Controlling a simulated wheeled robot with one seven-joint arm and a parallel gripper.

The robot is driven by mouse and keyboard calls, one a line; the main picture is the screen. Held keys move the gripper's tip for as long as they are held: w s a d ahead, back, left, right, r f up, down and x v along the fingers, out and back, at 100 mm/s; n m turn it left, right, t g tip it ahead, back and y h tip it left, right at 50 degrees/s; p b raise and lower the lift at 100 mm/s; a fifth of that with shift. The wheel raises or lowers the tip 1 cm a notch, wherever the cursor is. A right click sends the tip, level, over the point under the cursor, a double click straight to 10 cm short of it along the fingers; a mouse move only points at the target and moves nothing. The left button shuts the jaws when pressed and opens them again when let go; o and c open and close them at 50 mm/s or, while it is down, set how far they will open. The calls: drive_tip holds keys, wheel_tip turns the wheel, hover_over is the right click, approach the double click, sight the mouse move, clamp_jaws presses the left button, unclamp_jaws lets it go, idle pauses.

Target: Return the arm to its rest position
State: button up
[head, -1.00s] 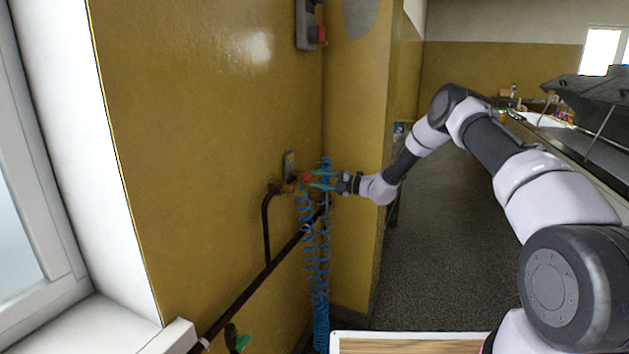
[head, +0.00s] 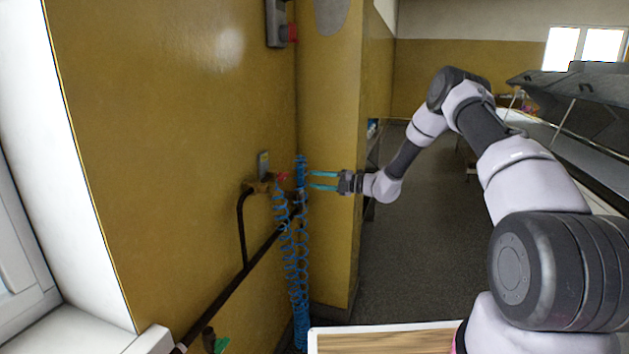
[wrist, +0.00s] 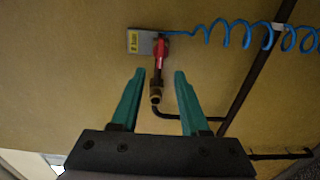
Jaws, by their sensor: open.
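My gripper (head: 312,181) is open, with its two teal fingers pointing left toward the yellow wall. Its fingers also show in the wrist view (wrist: 154,92), spread apart with nothing between them. In the head view the fingertips are just right of the blue coiled hose (head: 299,250) and apart from the valve on the wall. The valve has a red handle (wrist: 160,54) and a brass fitting (wrist: 155,95), seen beyond the fingertips in the wrist view. My arm reaches in from the right, bent high at the elbow.
A dark pipe (head: 241,235) runs along the yellow wall (head: 170,130). A grey box with a red knob (head: 276,24) hangs above. A wooden-topped surface with a white rim (head: 400,329) is at the bottom. Grey floor (head: 410,245) lies open right of the pillar.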

drive_tip(key=s+d+r+n+g+h, duration=0.3)
drive_tip(key=s+r+n+g+h, duration=0.25)
drive_tip(key=s+r+n, duration=1.4)
drive_tip(key=s+d+r+n+t+h, duration=0.3)
drive_tip(key=s+d+n, duration=0.5)
drive_tip(key=s, duration=0.4)
drive_tip(key=s+d+r+n+t+h, duration=0.4)
drive_tip(key=s+d+r+n+h, duration=0.2)
drive_tip(key=s, duration=0.7)
drive_tip(key=d+r+n, duration=0.2)
drive_tip(key=d, duration=0.2)
drive_tip(key=shift+s, duration=0.2)
